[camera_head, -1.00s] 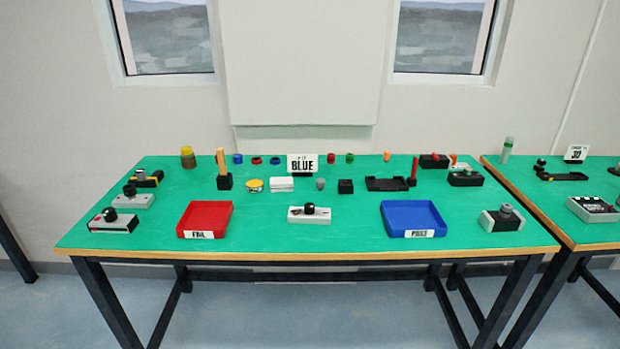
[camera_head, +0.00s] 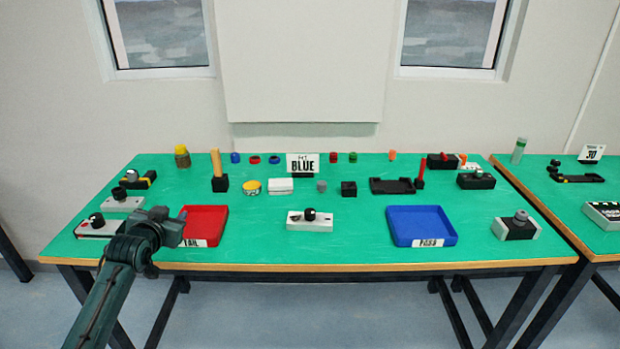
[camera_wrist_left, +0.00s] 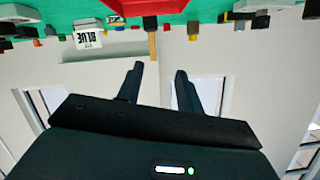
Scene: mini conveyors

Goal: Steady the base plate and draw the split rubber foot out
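My left gripper (camera_head: 176,228) is at the table's front left, just left of the red tray. In the left wrist view its two fingers (camera_wrist_left: 159,70) are apart with nothing between them. A pale flat block (camera_head: 296,222) with a black knob (camera_head: 310,214) on top sits at the front middle, between the trays. I cannot tell which one is the base plate, and no split rubber foot can be made out. My right gripper is not in view.
A red tray (camera_head: 206,214) marked FAIL and a blue tray (camera_head: 421,225) marked PASS lie on the green table (camera_head: 270,236). A BLUE sign (camera_head: 302,164), an upright wooden stick (camera_head: 216,163) and small coloured parts stand behind.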

